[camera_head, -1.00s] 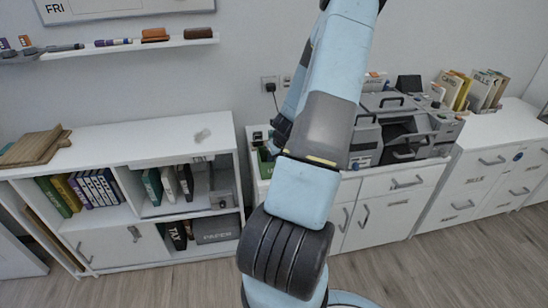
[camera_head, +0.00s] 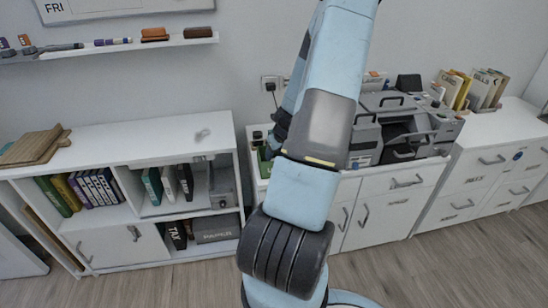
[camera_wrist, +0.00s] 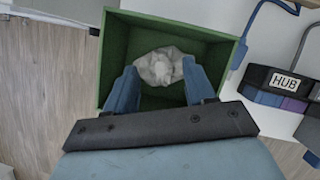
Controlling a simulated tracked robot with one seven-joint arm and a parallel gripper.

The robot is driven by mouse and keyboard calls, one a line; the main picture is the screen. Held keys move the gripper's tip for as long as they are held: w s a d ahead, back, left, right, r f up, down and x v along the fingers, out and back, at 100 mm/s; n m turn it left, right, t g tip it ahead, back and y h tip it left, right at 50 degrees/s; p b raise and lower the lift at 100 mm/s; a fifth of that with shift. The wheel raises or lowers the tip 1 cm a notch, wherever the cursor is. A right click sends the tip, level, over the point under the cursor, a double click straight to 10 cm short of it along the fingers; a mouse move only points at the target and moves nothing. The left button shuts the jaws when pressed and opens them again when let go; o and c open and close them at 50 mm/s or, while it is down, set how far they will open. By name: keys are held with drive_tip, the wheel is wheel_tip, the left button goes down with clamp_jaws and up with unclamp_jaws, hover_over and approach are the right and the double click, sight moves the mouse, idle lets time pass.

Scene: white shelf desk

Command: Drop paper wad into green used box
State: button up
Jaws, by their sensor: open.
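The green box (camera_wrist: 118,45) is open at the top and lies below my gripper in the wrist view. In the head view a small part of the green box (camera_head: 264,169) shows on the white desk, left of my arm. The crumpled white paper wad (camera_wrist: 160,62) shows within the box walls, just beyond and between my fingertips. My gripper (camera_wrist: 160,76) is open, with one blue finger on each side, and both fingers reach over the box opening. I cannot tell whether the wad rests on the box floor. In the head view my arm hides the wad and fingers.
A dark block labelled HUB (camera_wrist: 283,82) and a blue cable (camera_wrist: 248,30) are right of the box. A grey machine (camera_head: 395,125) stands on the desk right of my arm. A white shelf unit (camera_head: 110,148) stands to the left, with a small grey patch on top.

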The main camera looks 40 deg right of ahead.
drive_tip(key=d+v, duration=0.1)
drive_tip(key=v, duration=0.9)
drive_tip(key=w+a+r+n, duration=0.2)
drive_tip(key=a+r+n, duration=1.6)
drive_tip(key=a, duration=0.3)
drive_tip(key=s+a+r+n+t, duration=0.1)
drive_tip(key=s+a+r+n, duration=1)
drive_tip(key=s+a+n, duration=0.4)
drive_tip(key=s+n, duration=0.1)
drive_tip(key=n, duration=0.3)
drive_tip(key=shift+r+n+y, duration=0.25)
drive_tip(key=shift+n+y, duration=0.15)
drive_tip(key=shift+c, duration=0.4)
